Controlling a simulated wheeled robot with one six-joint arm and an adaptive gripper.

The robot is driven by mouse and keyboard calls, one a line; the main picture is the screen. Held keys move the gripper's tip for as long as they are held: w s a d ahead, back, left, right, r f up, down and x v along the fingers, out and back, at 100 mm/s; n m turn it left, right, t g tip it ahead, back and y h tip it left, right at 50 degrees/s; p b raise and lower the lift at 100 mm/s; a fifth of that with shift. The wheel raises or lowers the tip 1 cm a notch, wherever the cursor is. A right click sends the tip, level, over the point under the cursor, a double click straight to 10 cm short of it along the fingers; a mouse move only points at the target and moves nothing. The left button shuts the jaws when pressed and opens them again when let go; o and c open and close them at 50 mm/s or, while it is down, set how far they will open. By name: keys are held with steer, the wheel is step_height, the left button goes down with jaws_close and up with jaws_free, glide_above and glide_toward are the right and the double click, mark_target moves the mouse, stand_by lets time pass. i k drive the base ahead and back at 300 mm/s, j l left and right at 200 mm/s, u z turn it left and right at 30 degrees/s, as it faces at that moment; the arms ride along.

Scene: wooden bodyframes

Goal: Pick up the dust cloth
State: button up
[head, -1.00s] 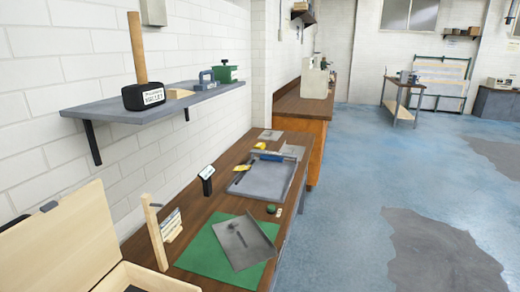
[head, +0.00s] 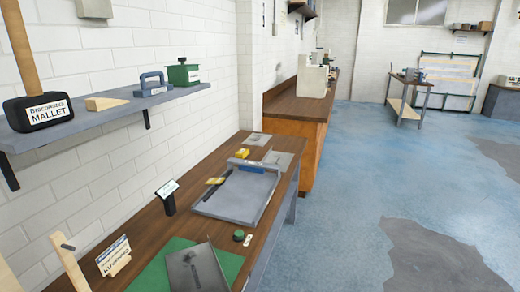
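I cannot make out the dust cloth for certain in the head view. The wooden bench (head: 150,232) runs along the left wall. At its near end a green mat (head: 157,271) lies flat, with a grey sheet-like piece (head: 182,270) on it that has a dark mark or object on top. Farther along is a grey tray (head: 236,206) with a dark, slim tool and a small yellow item at its left edge. A small round green item (head: 239,235) lies in front of the tray. My gripper is not in view.
A wall shelf (head: 75,132) overhangs the bench, holding a mallet (head: 42,113), a wooden wedge (head: 105,103), a grey clamp-like tool (head: 152,84) and a green block (head: 183,73). The blue floor (head: 335,205) to the right is open.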

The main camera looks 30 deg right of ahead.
mark_target(242, 154)
steer(key=i+l, duration=0.15)
steer(key=l, duration=0.4)
steer(key=i+l, duration=0.15)
steer(key=l, duration=0.4)
steer(key=i+l+z, duration=0.1)
steer(key=l, duration=0.45)
steer(key=i+l, duration=0.2)
steer(key=l, duration=0.35)
steer(key=i+l+z, duration=0.1)
steer(key=l, duration=0.4)
steer(key=i+l, duration=0.2)
steer(key=l, duration=0.35)
steer(key=i+l, duration=0.2)
steer(key=l, duration=0.3)
steer(key=i+l+z, duration=0.1)
steer(key=l, duration=0.45)
steer(key=i, duration=0.1)
